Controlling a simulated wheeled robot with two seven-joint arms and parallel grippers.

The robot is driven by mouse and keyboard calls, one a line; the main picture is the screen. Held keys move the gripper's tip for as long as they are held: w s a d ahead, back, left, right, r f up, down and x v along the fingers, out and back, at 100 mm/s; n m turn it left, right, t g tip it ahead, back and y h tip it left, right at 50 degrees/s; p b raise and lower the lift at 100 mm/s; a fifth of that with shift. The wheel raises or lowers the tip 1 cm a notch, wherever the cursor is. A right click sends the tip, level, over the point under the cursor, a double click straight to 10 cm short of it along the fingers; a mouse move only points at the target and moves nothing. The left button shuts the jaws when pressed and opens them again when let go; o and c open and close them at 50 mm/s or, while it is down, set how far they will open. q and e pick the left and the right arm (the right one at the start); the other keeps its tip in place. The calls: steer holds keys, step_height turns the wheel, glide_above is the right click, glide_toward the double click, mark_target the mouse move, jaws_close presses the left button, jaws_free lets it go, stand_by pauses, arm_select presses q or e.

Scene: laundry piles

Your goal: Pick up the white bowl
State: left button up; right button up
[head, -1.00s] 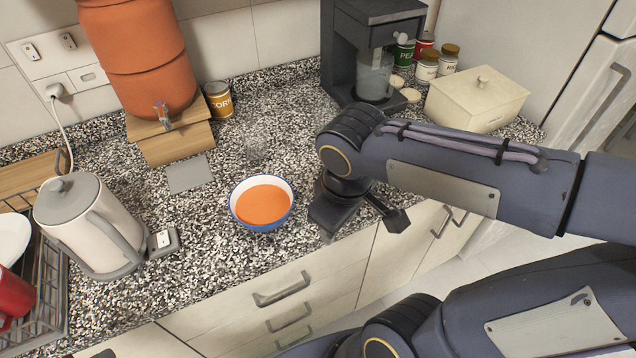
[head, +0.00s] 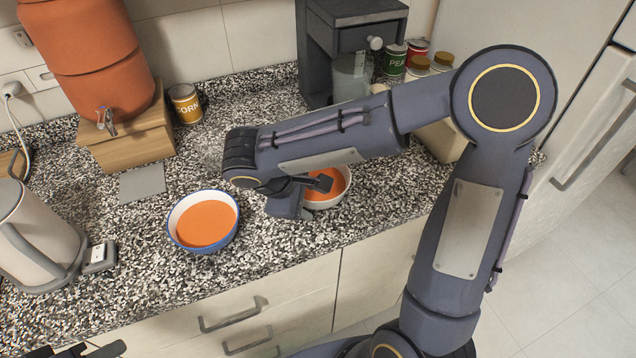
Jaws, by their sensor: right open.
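A white bowl (head: 341,197) with orange contents stands on the speckled counter, partly hidden behind my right gripper. My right gripper (head: 304,194) is open, with its fingers low over the near left side of this bowl. I cannot tell whether a finger touches it or reaches inside its rim. A second bowl (head: 177,216), blue outside and white inside, stands upright to the left, also with orange contents and clear of the gripper. A dark part of my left gripper (head: 82,351) shows at the bottom left edge, mostly cut off.
A kettle (head: 35,240) stands at the left. An orange dispenser (head: 90,60) on a wooden stand (head: 128,150) and a corn can (head: 185,104) are behind. A coffee machine (head: 355,38), cans and a cream box (head: 440,138) are beyond my arm. The counter's front edge is close.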

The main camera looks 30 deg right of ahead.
steer(key=shift+x, duration=1)
steer(key=shift+c, duration=0.2)
jaws_close()
